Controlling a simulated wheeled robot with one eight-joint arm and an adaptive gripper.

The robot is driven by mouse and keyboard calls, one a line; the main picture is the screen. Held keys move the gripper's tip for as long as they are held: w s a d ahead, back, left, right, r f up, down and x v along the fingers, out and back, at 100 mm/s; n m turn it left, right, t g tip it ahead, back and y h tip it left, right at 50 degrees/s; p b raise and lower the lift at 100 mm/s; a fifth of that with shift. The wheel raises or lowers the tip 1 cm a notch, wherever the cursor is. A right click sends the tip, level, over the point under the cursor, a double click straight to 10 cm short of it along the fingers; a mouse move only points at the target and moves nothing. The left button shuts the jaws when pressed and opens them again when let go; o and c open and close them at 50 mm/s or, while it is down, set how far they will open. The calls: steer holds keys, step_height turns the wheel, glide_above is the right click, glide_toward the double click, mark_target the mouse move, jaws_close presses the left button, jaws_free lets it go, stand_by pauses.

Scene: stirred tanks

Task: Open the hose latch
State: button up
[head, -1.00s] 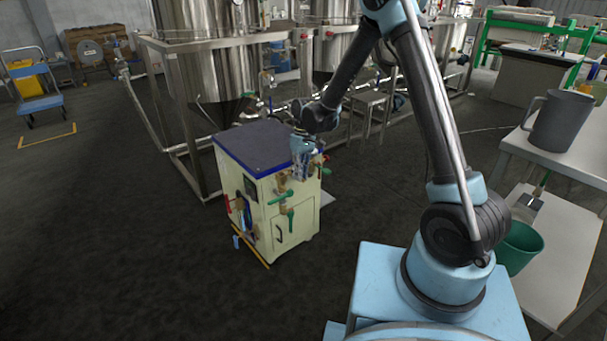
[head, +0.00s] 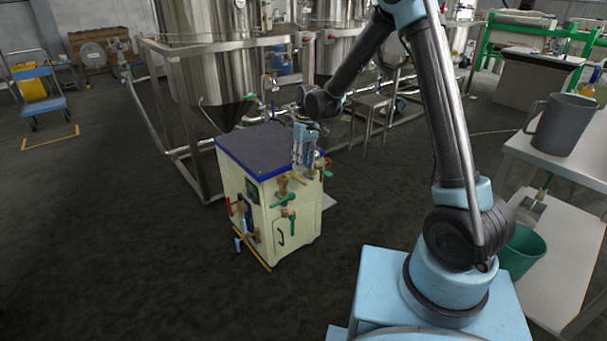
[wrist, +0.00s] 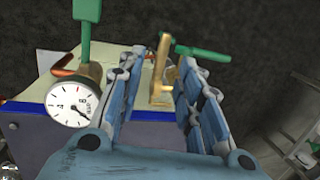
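A brass fitting (wrist: 160,75) with a green lever (wrist: 203,53) stands at the edge of the cream cabinet in the wrist view. No part is marked as the hose latch, so I cannot tell whether this fitting is it. My gripper (wrist: 161,64) is open, its two blue fingers apart, with the fitting showing between and beyond the fingertips. Contact is not visible. In the head view my gripper (head: 303,168) points down at the upper right front edge of the cabinet (head: 262,230), partly hiding the fittings behind it.
A round dial gauge (wrist: 75,102) and an upright green handle (wrist: 86,20) are left of the fingers. More green-handled valves (head: 283,199) are on the cabinet front. Steel tanks (head: 210,55) stand behind in a pipe frame. A bench with a grey jug (head: 564,124) is at right.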

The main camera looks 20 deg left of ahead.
steer(key=v, duration=0.6)
steer(key=shift+w+r, duration=0.2)
steer(key=shift+r, duration=0.1)
steer(key=s+d+r+m+t, duration=0.15)
steer(key=d+r, duration=0.25)
steer(key=d, duration=0.5)
steer(key=s+d+r+m, duration=0.2)
steer(key=d+r, duration=0.2)
steer(key=d, duration=0.6)
steer(key=s+d+r+m+t, duration=0.1)
steer(key=s+d+r+m, duration=0.15)
steer(key=d, duration=0.65)
steer(key=s+d+f+m+t, duration=0.1)
steer(key=s+d+f+m, duration=0.1)
steer(key=s+d, duration=0.7)
steer(key=s+d+f+m+t, duration=0.1)
steer(key=s+d+f+m, duration=0.1)
steer(key=s+d+f, duration=0.3)
steer(key=s+d, duration=0.3)
steer(key=d, duration=0.1)
steer(key=shift+s+m, duration=0.35)
steer(key=shift+m, duration=0.05)
